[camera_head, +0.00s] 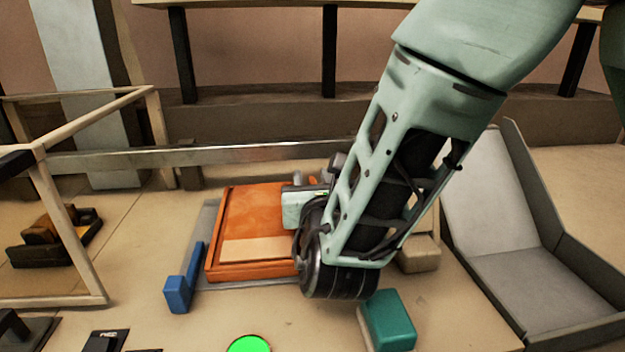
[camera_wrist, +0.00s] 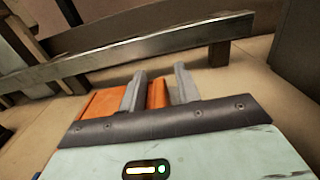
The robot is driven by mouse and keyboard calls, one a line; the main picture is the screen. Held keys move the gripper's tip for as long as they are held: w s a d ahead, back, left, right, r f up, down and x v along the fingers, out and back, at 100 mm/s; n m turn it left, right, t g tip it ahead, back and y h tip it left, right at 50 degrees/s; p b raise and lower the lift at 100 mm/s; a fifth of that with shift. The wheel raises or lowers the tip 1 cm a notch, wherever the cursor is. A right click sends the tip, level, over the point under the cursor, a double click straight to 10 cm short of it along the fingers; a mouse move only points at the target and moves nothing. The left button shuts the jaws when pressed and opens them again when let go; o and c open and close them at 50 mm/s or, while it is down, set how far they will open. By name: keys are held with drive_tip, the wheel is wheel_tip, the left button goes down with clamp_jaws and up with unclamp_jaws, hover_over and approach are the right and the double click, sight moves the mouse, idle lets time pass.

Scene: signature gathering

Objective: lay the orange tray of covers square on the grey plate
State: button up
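The orange tray (camera_head: 213,262) lies over the grey plate (camera_head: 199,235) in the head view, roughly in line with it. A strip of plate shows along the left and front; the right side is hidden by my arm. An orange panel and a paler strip (camera_head: 255,250) lie inside the tray. My gripper (camera_head: 318,181) is at the tray's right side. In the wrist view its two grey fingers (camera_wrist: 159,88) stand apart, with an orange part (camera_wrist: 157,95) between them and a narrow gap at the right finger. Whether the tray touches the plate everywhere is unclear.
A blue angled block (camera_head: 178,292) stands by the plate's front left corner. A teal block (camera_head: 390,320) and a beige block (camera_head: 419,256) are to the right. A metal rail (camera_head: 250,152) runs behind. A grey chute (camera_head: 520,270) stands at right, a wooden frame (camera_head: 75,235) at left.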

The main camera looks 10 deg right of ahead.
drive_tip(key=s+b, duration=0.2)
drive_tip(key=s, duration=1)
drive_tip(key=shift+r, duration=0.1)
